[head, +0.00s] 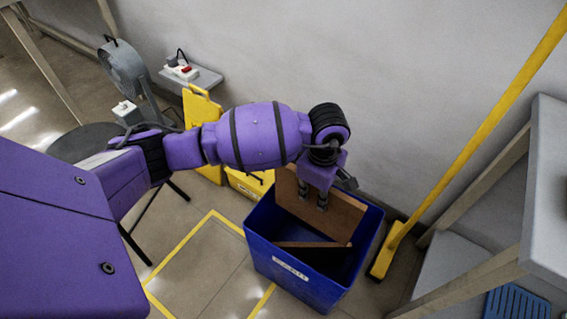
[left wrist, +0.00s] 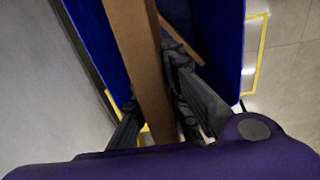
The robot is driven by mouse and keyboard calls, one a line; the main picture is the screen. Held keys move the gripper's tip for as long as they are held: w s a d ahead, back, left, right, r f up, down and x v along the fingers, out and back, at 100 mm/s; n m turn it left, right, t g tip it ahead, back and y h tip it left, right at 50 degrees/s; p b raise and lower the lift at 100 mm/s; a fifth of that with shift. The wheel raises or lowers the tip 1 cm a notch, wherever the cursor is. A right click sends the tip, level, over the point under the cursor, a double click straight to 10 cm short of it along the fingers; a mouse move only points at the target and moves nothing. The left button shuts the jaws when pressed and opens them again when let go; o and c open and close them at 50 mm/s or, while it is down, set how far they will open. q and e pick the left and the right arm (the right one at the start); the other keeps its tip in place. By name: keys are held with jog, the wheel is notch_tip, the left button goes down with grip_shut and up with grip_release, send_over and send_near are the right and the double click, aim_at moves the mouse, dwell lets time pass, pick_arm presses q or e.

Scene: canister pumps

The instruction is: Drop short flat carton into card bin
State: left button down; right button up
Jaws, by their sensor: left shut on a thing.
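The short flat carton (head: 345,213) is a thin brown board-like piece, held on edge at the mouth of the blue card bin (head: 290,278). Its lower part is inside the bin's opening. My left gripper (head: 323,198) is above the bin, pointing down, and is shut on the carton's upper edge. In the left wrist view the carton (left wrist: 137,60) runs between the two fingers, with the blue bin walls (left wrist: 222,50) around it. The bin has a white label on its front, too small to read surely. My right gripper is not in view.
Another brown flat piece (head: 312,244) lies inside the bin. A yellow broom (head: 396,243) leans on the wall right of the bin. A grey bench (head: 545,180) stands further right. A yellow wet-floor sign (head: 203,110) and yellow bucket (head: 248,184) are behind left.

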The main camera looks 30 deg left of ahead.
aim_at(315, 201)
pick_arm(q)
notch_tip(315, 201, down, 4)
jog(key=shift+r+b, duration=0.15)
jog(key=shift+b, duration=0.75)
jog(key=shift+r, duration=0.1)
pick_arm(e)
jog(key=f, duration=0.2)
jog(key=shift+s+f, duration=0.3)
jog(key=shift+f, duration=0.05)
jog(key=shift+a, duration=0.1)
pick_arm(q)
jog(key=c, duration=1.7)
grip_release()
jog(key=shift+o, duration=0.2)
jog(key=shift+r, duration=0.1)
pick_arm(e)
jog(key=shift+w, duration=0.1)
pick_arm(q)
notch_tip(315, 201, up, 12)
jog(key=shift+f, duration=0.1)
